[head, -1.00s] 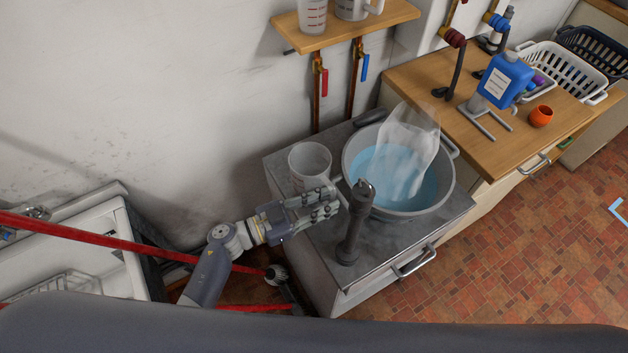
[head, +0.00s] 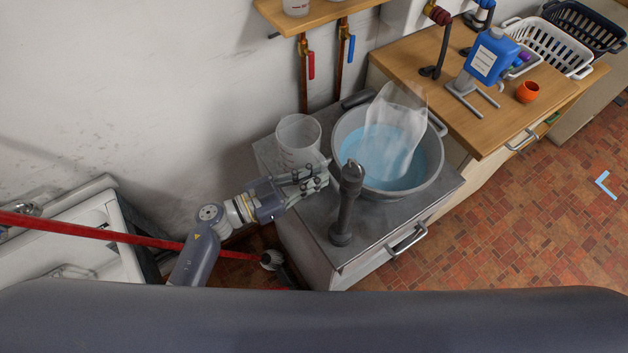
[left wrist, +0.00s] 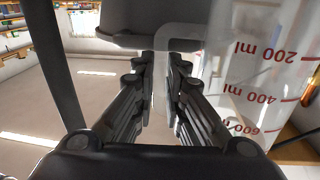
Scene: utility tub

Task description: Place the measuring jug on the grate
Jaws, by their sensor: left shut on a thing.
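The clear measuring jug (head: 298,138) with red marks is at the back left of the grey cabinet top, left of the grey basin. My left gripper (head: 312,178) reaches it from the front left. In the left wrist view, the gripper (left wrist: 165,95) is shut on the handle of the jug (left wrist: 262,65), whose marks read upside down. I cannot tell whether its base is clear of the cabinet top. A wire grate (head: 75,271) shows partly in the white sink at far left; my body hides its near side. My right gripper is not in view.
The grey basin (head: 432,175) holds water and a translucent bag-like thing. A dark upright post (head: 345,210) stands near my left fingers. A red bar (head: 120,235) crosses before the white sink. A shelf (head: 330,10) is above.

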